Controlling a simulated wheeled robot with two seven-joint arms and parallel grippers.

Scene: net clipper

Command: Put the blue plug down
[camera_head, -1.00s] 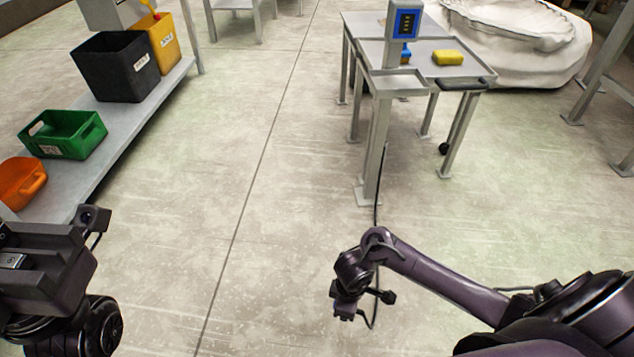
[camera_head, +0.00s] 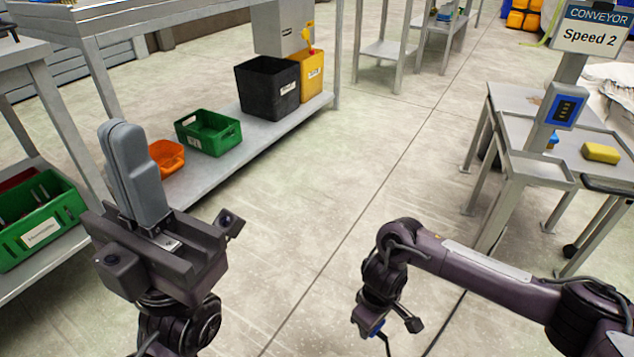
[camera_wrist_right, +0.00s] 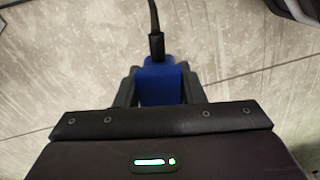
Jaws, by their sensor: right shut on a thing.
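The blue plug (camera_wrist_right: 160,82) is between the two grey fingers of my right gripper (camera_wrist_right: 160,92) in the right wrist view. The gripper is shut on it, and a black cable runs up from the plug. My left gripper (camera_head: 137,170) is upright at the left. Its two grey fingers lie side by side, apparently shut with nothing visible between them.
A low shelf (camera_head: 300,112) at left holds an orange bin (camera_head: 166,157), a green crate (camera_head: 208,132), a black bin (camera_head: 267,87) and a yellow bin (camera_head: 312,72). A metal table (camera_head: 575,165) at right carries a yellow block (camera_head: 600,153) and a blue-framed panel (camera_head: 563,108). Open floor lies between.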

